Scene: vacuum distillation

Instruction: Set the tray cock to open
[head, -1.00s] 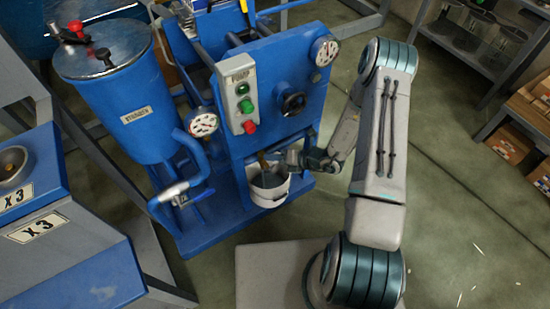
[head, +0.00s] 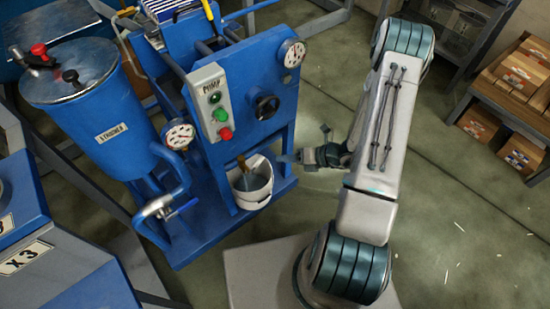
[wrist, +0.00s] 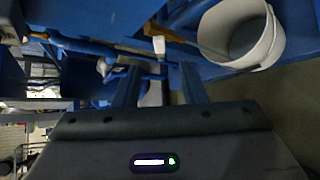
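A small brass-coloured fitting (head: 242,163) hangs over the white bucket (head: 252,188) below the blue panel; it looks like a cock, but its handle position is too small to tell. A pipe valve with a blue lever (head: 183,207) sits to the left, on the strainer pipe. No label marks either as the tray cock. My gripper (head: 304,146) is right of the bucket, apart from it, with its fingers spread. In the wrist view both fingers (wrist: 160,78) are apart with nothing held between them. The bucket (wrist: 240,35) is at the upper right there.
The strainer tank (head: 100,120) stands left.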

